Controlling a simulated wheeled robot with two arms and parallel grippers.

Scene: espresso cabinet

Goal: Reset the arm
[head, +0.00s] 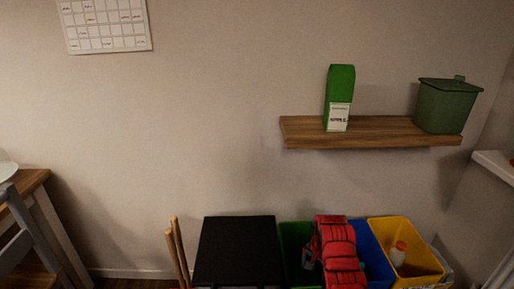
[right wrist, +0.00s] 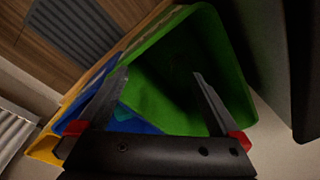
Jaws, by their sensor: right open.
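My right arm is red and reaches down over the bins at the bottom of the head view. Its gripper (head: 309,256) shows there only in part, beside the arm and over the green bin (head: 290,234). In the right wrist view my right gripper (right wrist: 161,76) is open, with two dark fingers apart and nothing between them. The green bin (right wrist: 232,60) lies beyond the fingers, and its visible inside looks empty. My left gripper is not in view.
A blue bin (head: 368,240) and a yellow bin (head: 423,259) holding a white bottle (head: 398,254) stand to the right. A black box-like thing (head: 238,245) stands left.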

